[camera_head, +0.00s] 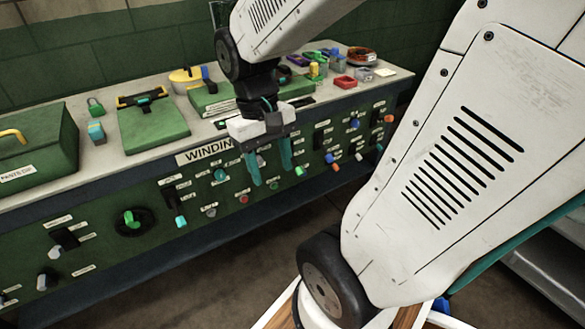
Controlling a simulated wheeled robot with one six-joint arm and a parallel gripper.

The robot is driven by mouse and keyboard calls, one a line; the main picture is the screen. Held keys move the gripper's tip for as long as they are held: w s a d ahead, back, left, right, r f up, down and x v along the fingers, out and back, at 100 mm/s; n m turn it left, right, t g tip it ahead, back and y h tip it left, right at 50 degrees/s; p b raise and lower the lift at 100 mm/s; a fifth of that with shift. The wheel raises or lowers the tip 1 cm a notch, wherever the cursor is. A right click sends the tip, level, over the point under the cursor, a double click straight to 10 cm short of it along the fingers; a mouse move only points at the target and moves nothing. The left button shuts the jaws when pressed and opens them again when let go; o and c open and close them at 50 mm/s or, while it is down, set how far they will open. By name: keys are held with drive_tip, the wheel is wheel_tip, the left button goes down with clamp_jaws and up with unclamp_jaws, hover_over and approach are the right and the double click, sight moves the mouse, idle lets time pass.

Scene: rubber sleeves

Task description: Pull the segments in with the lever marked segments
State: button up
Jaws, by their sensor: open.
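My gripper (268,172) hangs in front of the green control panel (110,222), pointing down. Its two teal fingers are apart with nothing between them, and they cover part of the panel behind. The panel carries several levers, knobs and small labels. One lever with a teal handle (181,221) is left of my gripper, below a black slot. A green-handled rotary switch (129,218) is farther left. Levers with blue and orange ends (335,166) are to the right. The small labels are too small to read, so I cannot tell which lever is marked segments.
A large sign starting "WINDIN" (207,152) is partly hidden by my gripper. On the worktop stand a green box (40,150), a green clipboard-like case (153,127), a small green padlock (95,107) and red containers (345,82). The floor before the panel is clear.

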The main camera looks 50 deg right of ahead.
drive_tip(key=w+d+f+m, duration=0.1)
drive_tip(key=w+d+f, duration=0.6)
drive_tip(key=d+f, duration=0.4)
drive_tip(key=t+h, duration=0.7)
drive_tip(key=t, duration=1.1)
approach(302, 174)
drive_tip(key=f+x, duration=0.1)
drive_tip(key=x, duration=0.4)
drive_tip(key=shift+r+n+t, duration=0.4)
drive_tip(key=shift+w+r, duration=0.1)
drive_tip(key=shift+w, duration=0.2)
drive_tip(key=x, duration=0.7)
drive_tip(key=shift+d, duration=0.1)
clamp_jaws()
drive_tip(key=shift+s, duration=0.1)
